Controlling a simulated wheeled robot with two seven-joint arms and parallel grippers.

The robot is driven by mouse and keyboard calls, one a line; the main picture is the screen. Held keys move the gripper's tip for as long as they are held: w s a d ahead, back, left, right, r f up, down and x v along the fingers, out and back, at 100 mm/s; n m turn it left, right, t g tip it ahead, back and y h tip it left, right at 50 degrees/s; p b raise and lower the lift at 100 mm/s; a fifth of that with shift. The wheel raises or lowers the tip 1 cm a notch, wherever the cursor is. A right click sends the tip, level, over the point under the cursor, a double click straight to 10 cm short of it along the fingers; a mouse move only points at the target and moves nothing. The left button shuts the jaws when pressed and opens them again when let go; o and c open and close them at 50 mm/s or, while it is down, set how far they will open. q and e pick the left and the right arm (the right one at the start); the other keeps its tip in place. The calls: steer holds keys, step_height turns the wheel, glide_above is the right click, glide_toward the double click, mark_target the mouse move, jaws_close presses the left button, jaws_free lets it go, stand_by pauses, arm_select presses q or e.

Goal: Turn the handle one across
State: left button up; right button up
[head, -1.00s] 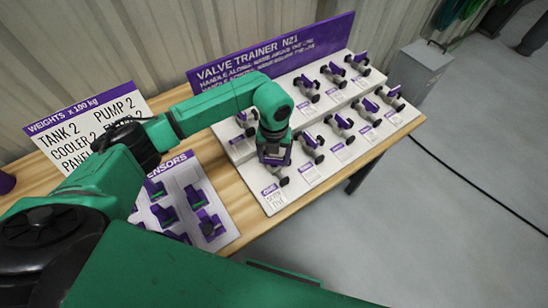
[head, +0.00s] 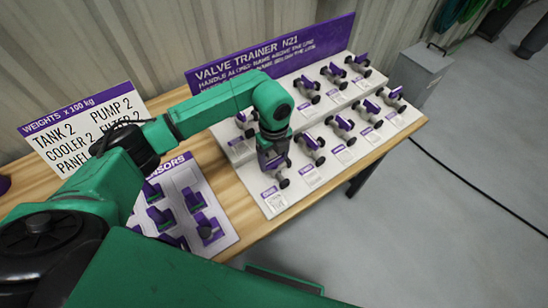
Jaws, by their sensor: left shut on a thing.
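My left gripper (head: 275,163) points down over the front-left valve (head: 283,181) of the lower row. It is shut on that valve's handle, which it mostly hides. The valve beside it on the right (head: 313,148) and the rest of the lower row stand clear of the gripper. The upper row (head: 333,72) stands behind, its left valve (head: 246,122) partly behind my arm. My right gripper is not in view.
A white sensor board (head: 222,230) with purple parts lies left of the trainer on the wooden table (head: 240,190). A weights sign (head: 85,125) stands behind it. A grey metal box (head: 420,72) and a black cable (head: 470,178) are on the floor at right.

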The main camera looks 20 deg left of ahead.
mark_target(274, 160)
arm_select(q)
steer(key=shift+w+r, duration=0.15)
steer(key=shift+r, duration=0.05)
steer(key=o, duration=1)
steer(key=shift+o, duration=1.2)
steer(key=shift+f, duration=0.1)
step_height(274, 160, up, 15)
steer(key=b, duration=0.2)
steer(key=shift+f+b, duration=0.15)
steer(key=shift+b, duration=0.25)
steer(key=shift+f, duration=0.1)
